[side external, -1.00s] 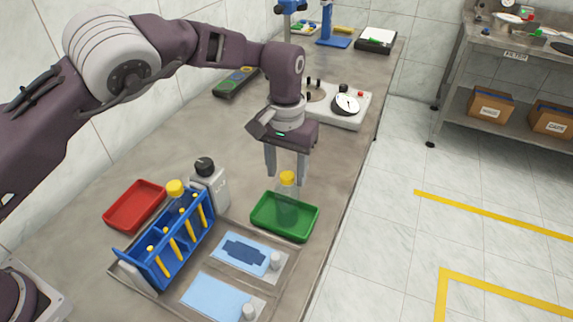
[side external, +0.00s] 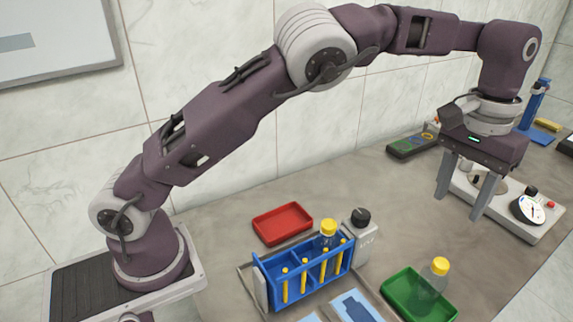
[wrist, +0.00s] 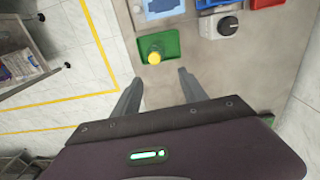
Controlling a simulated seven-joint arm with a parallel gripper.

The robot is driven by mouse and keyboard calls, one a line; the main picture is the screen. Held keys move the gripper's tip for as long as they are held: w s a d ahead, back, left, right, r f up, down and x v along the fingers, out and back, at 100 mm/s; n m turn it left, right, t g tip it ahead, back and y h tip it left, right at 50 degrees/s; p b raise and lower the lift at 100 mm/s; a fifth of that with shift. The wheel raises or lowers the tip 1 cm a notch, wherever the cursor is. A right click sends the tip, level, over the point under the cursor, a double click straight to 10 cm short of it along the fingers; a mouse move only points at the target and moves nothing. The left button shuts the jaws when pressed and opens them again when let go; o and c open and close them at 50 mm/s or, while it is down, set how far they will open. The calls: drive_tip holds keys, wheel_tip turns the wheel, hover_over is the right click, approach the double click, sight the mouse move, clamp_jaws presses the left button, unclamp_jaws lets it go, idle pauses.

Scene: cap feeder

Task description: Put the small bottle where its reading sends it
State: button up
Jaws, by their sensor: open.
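A small clear bottle with a yellow cap (side external: 436,282) stands in the green tray (side external: 394,287). In the wrist view, the bottle's yellow cap (wrist: 155,56) shows against the green tray (wrist: 172,40), ahead of the fingers. My gripper (side external: 458,203) is open and empty, raised above the bench beyond the tray, near the dial device. Its two fingers are apart and do not touch the bottle. A second yellow-capped bottle (side external: 328,233) stands at the blue rack (side external: 266,280), its lower part hidden by the rack.
A red tray (side external: 282,222) lies empty behind. A white device with a round dial (side external: 527,210) is at the right.

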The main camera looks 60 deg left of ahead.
drive_tip(key=s+a+r+n+t+h, duration=0.1)
drive_tip(key=s+a+r+t+h, duration=0.1)
drive_tip(key=s+a+r, duration=0.9)
drive_tip(key=s+a+f+t+y, duration=0.1)
drive_tip(key=s+a+f, duration=0.1)
drive_tip(key=s, duration=0.8)
drive_tip(key=s+a+f+m+t+y, duration=0.1)
drive_tip(key=s+a, duration=0.4)
drive_tip(key=s, duration=0.6)
wheel_tip(320, 180, down, 2)
drive_tip(key=shift+a+f+t, duration=0.15)
drive_tip(key=shift+a+t, duration=0.1)
drive_tip(key=shift+t, duration=0.45)
